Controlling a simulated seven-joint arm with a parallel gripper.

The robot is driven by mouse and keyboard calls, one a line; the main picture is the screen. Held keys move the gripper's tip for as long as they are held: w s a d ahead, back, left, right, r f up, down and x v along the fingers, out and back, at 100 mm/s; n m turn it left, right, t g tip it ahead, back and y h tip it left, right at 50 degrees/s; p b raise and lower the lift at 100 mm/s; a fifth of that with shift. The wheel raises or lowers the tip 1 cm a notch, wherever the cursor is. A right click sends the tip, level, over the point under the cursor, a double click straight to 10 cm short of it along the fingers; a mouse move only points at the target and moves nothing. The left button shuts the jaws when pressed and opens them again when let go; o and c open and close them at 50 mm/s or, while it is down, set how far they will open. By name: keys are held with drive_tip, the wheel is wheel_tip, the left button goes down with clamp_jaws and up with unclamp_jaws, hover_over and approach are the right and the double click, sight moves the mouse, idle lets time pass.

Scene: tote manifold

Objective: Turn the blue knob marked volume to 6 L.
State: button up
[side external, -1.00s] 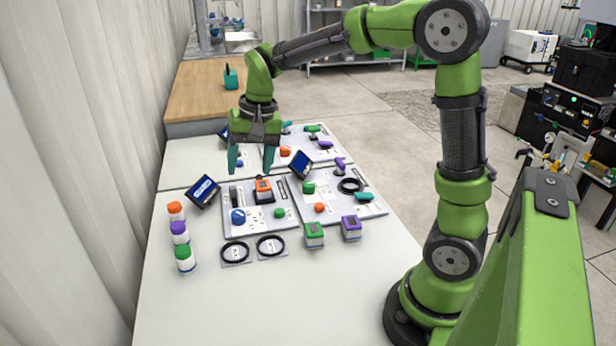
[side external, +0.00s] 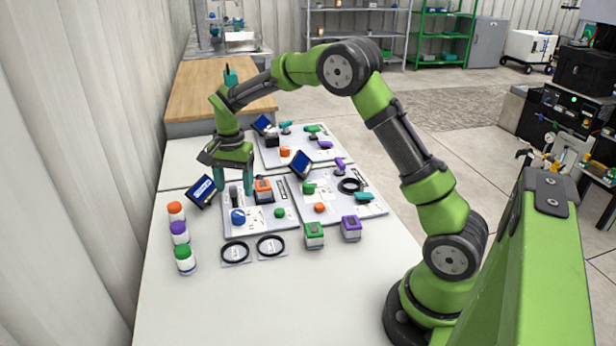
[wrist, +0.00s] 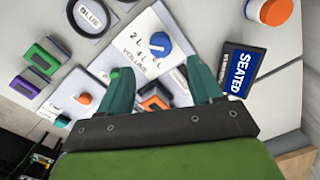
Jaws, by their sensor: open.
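The blue knob (side external: 238,216) sits on the front left panel (side external: 262,226) in the side view. In the wrist view the blue knob (wrist: 160,45) lies just beyond the fingertips, on a white plate with "2 L", "4 L" and "VOLUME" printed beside it. A 6 L mark cannot be made out, nor the exact setting of the knob. My gripper (side external: 234,190) is open and empty, pointing down above the panel's back left part, behind the knob. Its teal fingers (wrist: 159,68) are apart in the wrist view, and neither appears to touch the knob.
A small screen (wrist: 240,70) reading "SEATED" stands left of the panel in the side view. An orange-topped block (side external: 263,190) is right of the gripper. Bottles (side external: 180,232), black rings (side external: 271,246) and cubes (side external: 314,235) stand around the panel.

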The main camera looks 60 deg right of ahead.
sight(237, 214)
wheel_tip(237, 214, down, 8)
drive_tip(key=shift+w+f, duration=0.15)
idle(0.3)
drive_tip(key=c, duration=1.1)
drive_tip(key=shift+o, duration=0.2)
